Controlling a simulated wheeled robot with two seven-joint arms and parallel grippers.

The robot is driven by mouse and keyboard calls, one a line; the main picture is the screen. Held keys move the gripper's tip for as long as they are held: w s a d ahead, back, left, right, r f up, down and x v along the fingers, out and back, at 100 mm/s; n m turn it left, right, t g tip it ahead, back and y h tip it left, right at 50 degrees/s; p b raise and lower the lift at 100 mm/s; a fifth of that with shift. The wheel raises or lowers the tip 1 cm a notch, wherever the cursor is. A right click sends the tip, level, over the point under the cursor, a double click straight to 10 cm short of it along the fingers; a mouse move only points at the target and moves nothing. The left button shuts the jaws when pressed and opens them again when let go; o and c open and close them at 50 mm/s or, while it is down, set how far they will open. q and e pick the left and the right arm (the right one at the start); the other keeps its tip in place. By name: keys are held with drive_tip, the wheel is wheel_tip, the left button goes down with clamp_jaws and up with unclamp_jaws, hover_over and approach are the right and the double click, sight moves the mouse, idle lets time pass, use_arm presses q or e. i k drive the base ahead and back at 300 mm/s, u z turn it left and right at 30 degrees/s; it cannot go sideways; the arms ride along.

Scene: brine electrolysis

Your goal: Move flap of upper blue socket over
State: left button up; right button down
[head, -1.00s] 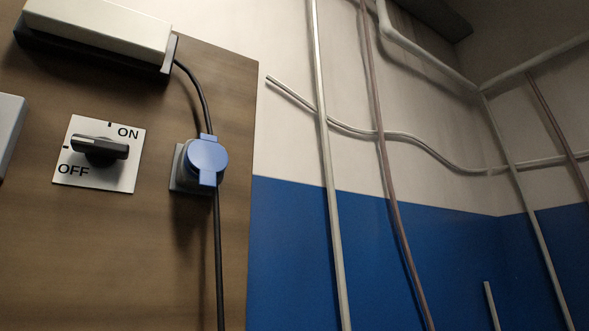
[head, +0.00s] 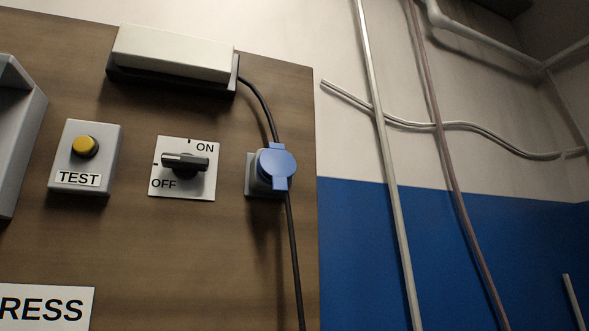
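One blue socket (head: 276,166) with a round blue flap is in the head view, on a grey mount at the right side of the wooden panel (head: 120,240). Its flap appears to cover the front; the socket's opening is hidden. A black cable (head: 296,265) runs down past it, and another black cable (head: 263,98) comes to it from above. I see no second blue socket in this view. Neither of my grippers is in view.
Left of the socket are a rotary ON/OFF switch (head: 186,163) and a TEST box with a yellow button (head: 85,147). A white-topped box (head: 172,55) sits above. Pipes (head: 397,225) run along the white and blue wall at right.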

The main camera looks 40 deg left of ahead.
sight(279, 164)
drive_tip(key=k, duration=0.65)
drive_tip(key=u, duration=1.35)
drive_tip(key=i, duration=0.5)
drive_tip(key=u, duration=0.05)
